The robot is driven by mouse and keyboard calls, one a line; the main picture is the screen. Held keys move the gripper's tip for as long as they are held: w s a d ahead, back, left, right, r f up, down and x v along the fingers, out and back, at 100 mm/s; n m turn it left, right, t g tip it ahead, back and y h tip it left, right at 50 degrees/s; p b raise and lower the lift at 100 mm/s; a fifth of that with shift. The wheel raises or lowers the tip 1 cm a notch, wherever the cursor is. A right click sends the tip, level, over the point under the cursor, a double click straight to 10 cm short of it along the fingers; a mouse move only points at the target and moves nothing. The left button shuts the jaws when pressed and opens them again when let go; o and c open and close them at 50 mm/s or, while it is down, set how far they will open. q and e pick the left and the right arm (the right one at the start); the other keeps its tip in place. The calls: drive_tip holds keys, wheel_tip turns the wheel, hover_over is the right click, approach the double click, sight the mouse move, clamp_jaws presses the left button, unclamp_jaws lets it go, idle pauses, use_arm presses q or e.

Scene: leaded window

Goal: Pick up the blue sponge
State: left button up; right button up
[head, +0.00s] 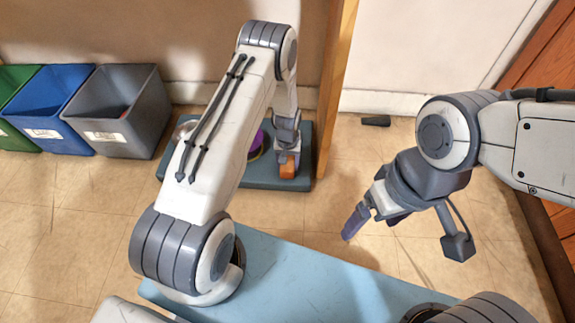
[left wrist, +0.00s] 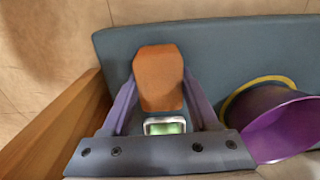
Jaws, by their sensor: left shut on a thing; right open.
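I cannot make out a blue sponge in either view. My left gripper (head: 287,153) reaches down over a dark blue-grey tray (head: 232,176) on the far side. It is shut on an orange-brown block (head: 290,168). In the left wrist view the block (left wrist: 158,78) sits between the two purple fingers, over the tray (left wrist: 225,60). A small green thing with a pale rim (left wrist: 165,126) shows just below the block; I cannot tell what it is. My right gripper (head: 375,219) is open and empty above the floor at the right.
A purple bowl-like thing with a yellow rim (left wrist: 285,120) stands right of the block. A wooden post (head: 337,85) rises close beside the tray. Green (head: 22,130), blue (head: 68,125) and grey (head: 135,130) bins stand at the left. A dark wedge (head: 376,120) lies by the wall.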

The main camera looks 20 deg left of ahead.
sight(290, 165)
use_arm(q)
drive_tip(key=shift+r+p, duration=0.5)
drive_tip(key=shift+r, duration=0.25)
drive_tip(key=r+p, duration=0.1)
drive_tip(key=r, duration=0.1)
drive_tip(key=d+r+p, duration=0.1)
drive_tip(key=r+p, duration=0.1)
drive_tip(key=shift+s, duration=0.15)
drive_tip(key=s+d+r+p, duration=0.2)
drive_tip(key=d+r+p, duration=0.3)
drive_tip(key=d, duration=0.5)
drive_tip(key=shift+s+d+r+p, duration=0.15)
drive_tip(key=shift+s+r+p, duration=0.05)
drive_tip(key=shift+s+p, duration=0.2)
